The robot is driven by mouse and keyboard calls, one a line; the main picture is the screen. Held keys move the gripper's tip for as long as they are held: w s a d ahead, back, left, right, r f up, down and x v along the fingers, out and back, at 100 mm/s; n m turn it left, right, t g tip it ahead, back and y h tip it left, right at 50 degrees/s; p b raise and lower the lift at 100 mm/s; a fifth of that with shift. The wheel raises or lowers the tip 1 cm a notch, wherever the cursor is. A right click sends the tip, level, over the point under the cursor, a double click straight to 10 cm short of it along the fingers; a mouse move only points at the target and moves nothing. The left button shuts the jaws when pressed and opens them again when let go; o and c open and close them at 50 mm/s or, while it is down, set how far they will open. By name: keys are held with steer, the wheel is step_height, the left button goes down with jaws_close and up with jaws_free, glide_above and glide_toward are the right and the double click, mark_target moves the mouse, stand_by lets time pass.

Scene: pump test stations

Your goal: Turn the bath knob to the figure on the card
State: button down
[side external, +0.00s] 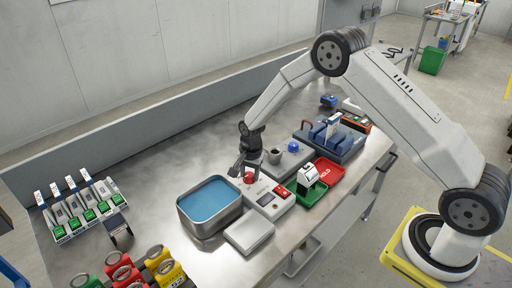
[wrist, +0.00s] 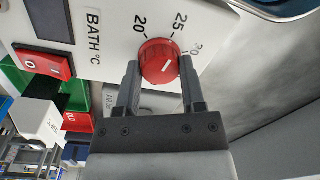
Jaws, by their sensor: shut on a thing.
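The red bath knob (wrist: 158,61) sits on the white panel marked BATH °C (wrist: 105,45). The figures 20, 25 and 30 are printed around it, with 30 partly cut by a finger. Its white line points up and right in the wrist view, roughly between 25 and 30; I cannot tell exactly. My gripper (wrist: 160,85) is shut on the knob, one finger on each side. In the side view my gripper (side external: 246,170) is over the bath unit (side external: 268,197), and the knob (side external: 249,178) shows below it. I cannot tell which thing is the card.
The blue water bath (side external: 210,205) stands left of the unit, with a pale lid (side external: 249,232) in front. Green (side external: 309,192) and red (side external: 329,171) trays lie right, a white printed piece (side external: 308,174) at the green one. A red switch (wrist: 43,63) is beside the knob.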

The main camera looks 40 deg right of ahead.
mark_target(251, 175)
steer(key=shift+c, duration=1)
jaws_free()
steer(key=shift+r, duration=0.15)
steer(key=shift+s+d+r, duration=0.1)
steer(key=shift+s+r, duration=0.05)
steer(key=shift+r, duration=3.6)
steer(key=shift+r, duration=0.1)
